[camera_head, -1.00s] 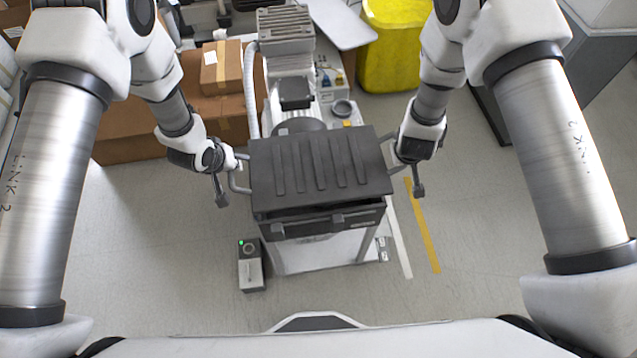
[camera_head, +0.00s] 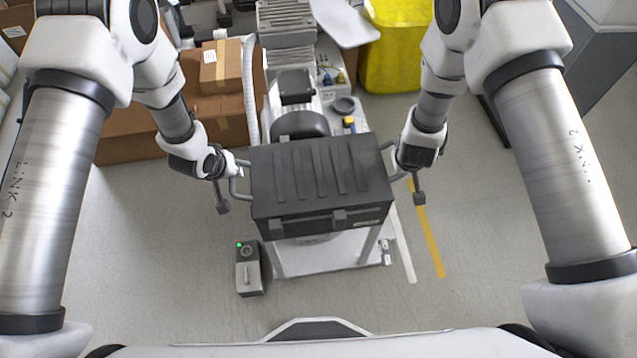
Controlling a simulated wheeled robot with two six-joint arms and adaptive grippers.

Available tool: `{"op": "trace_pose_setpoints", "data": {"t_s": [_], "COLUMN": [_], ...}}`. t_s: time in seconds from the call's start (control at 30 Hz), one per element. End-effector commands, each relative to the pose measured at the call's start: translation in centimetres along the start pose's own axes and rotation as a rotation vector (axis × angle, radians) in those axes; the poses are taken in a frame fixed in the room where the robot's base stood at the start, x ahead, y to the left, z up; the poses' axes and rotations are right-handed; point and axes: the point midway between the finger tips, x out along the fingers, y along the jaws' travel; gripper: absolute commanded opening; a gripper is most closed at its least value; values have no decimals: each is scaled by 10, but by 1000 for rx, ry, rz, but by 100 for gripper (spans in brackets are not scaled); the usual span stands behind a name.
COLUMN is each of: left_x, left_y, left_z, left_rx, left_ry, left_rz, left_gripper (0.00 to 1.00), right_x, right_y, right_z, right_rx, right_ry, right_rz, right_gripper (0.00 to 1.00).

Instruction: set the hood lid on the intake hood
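The hood lid (camera_head: 318,178) is a dark ribbed panel with a bar handle at each side. It lies over the intake hood, a dark box whose front (camera_head: 310,225) with two latches shows just under the lid's near edge. No clear gap shows at the front, but I cannot tell whether the lid is fully seated. My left gripper (camera_head: 238,165) is at the left handle and my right gripper (camera_head: 394,163) is at the right handle. Both appear shut on the handles, though the fingertips are small. The hood's inside is hidden.
The hood is on a light stand (camera_head: 345,258). A compressor motor (camera_head: 297,88) stands behind it. Cardboard boxes (camera_head: 222,68) are at the back left and a yellow bin (camera_head: 393,50) at the back right. A small box with a green light (camera_head: 248,270) stands on the floor.

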Motion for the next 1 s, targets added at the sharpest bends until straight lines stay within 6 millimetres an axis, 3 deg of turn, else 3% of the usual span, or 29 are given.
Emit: {"op": "trace_pose_setpoints", "data": {"t_s": [0.07,0.1,0.13,0.17,0.43,0.57,1.0], "left_x": [9,6,5,5,4,-6,-105], "left_y": [-4,-3,-3,-3,-2,-2,-2], "left_z": [3,2,2,2,2,1,1], "left_rx": [-11,-11,-10,-10,-4,-3,-4], "left_ry": [0,-1,-1,-1,0,0,2], "left_rz": [-4,-4,-4,-3,-2,-1,-1], "left_gripper": [0,25,36,40,40,40,40], "right_x": [10,6,5,5,5,5,5], "right_y": [0,0,0,0,0,-1,-1], "right_z": [5,4,4,4,3,2,2], "right_rx": [6,6,6,5,2,1,1], "right_ry": [-1,-2,-3,-3,-1,-1,0], "right_rz": [2,2,2,2,1,0,0], "right_gripper": [0,26,37,41,41,41,41]}}
